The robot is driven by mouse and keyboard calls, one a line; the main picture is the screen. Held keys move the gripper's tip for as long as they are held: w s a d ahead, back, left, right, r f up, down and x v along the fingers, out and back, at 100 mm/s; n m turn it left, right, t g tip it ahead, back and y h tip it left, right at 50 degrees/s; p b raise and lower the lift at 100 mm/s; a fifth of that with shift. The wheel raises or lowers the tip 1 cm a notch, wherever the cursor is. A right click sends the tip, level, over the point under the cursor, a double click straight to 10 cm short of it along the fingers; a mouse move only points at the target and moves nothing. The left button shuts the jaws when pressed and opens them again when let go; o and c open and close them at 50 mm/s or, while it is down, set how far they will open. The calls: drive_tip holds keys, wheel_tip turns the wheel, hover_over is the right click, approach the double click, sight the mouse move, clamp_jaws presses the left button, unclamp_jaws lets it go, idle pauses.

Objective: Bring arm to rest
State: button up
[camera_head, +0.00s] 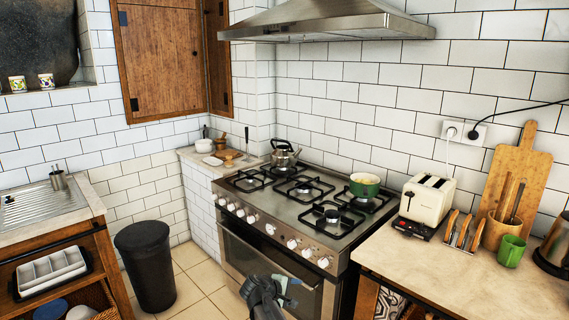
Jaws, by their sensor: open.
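My gripper (262,292), dark grey, shows at the bottom centre in the head view, in front of the oven door (268,262). It appears empty, with nothing seen between its fingers. By the sight of it, it is open, though the fingers are small and dark against the oven. The lower part of my arm is cut off by the bottom edge. A pale patterned cloth (291,288) shows just right of my gripper, against the oven front; whether they touch cannot be told.
The stove (300,206) carries a kettle (284,155) and a green pot (364,185). The right counter (462,275) holds a toaster (428,198), toast rack and green mug. A black bin (146,265) stands left on the tiled floor. The sink counter (50,222) is far left.

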drive_tip(key=s+d+f+m+g+y, duration=0.1)
drive_tip(key=s+d+f+m+g, duration=0.2)
drive_tip(key=s+f, duration=0.55)
drive_tip(key=s+d+f+g+y, duration=0.1)
drive_tip(key=s+d+f+g, duration=0.1)
drive_tip(key=s+d+f, duration=0.6)
drive_tip(key=s+d+f+m+g, duration=0.2)
drive_tip(key=s+f+g, duration=0.1)
drive_tip(key=s+f, duration=0.55)
drive_tip(key=s+f+m+g+y, duration=0.3)
drive_tip(key=s+f, duration=0.2)
drive_tip(key=s, duration=0.8)
drive_tip(key=s+d+f+m+g+y, duration=0.1)
drive_tip(key=s+f+m, duration=0.3)
drive_tip(key=s, duration=0.9)
drive_tip(key=shift+s+f+g+y, duration=0.35)
drive_tip(key=shift+f+g+y, duration=0.25)
drive_tip(key=shift+g+y, duration=0.3)
drive_tip(key=shift+d, duration=0.1)
